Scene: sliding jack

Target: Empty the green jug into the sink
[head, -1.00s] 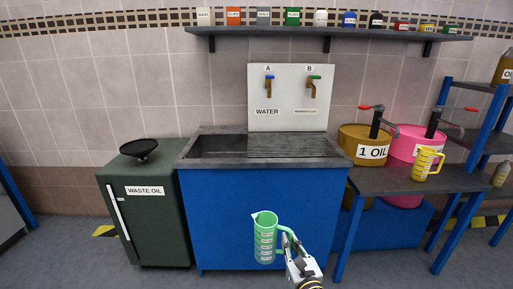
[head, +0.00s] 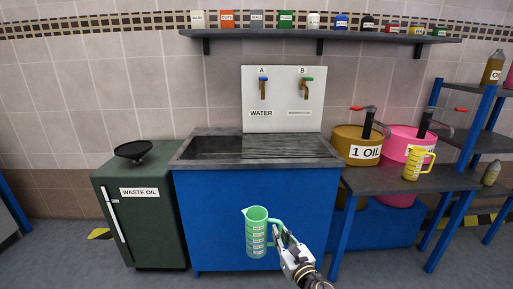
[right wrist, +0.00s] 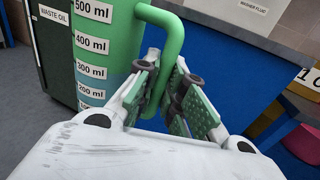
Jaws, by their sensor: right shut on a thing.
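The green jug (head: 257,232) is upright in front of the blue sink cabinet, with white millilitre labels on its side. In the right wrist view the jug (right wrist: 108,45) shows bluish fill behind its lower marks. My right gripper (head: 281,236) is shut on the jug's handle; its fingers (right wrist: 165,85) close around the handle in the wrist view. The sink (head: 213,147) is a dark grey basin at the left of the counter, behind and above the jug. My left gripper is not in view.
Taps A (head: 263,88) and B (head: 305,88) are on a white wall panel. A dark green waste oil cabinet (head: 140,220) with a black funnel (head: 133,150) stands left. A yellow jug (head: 417,163) sits on the right table (head: 400,182), before orange and pink drums.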

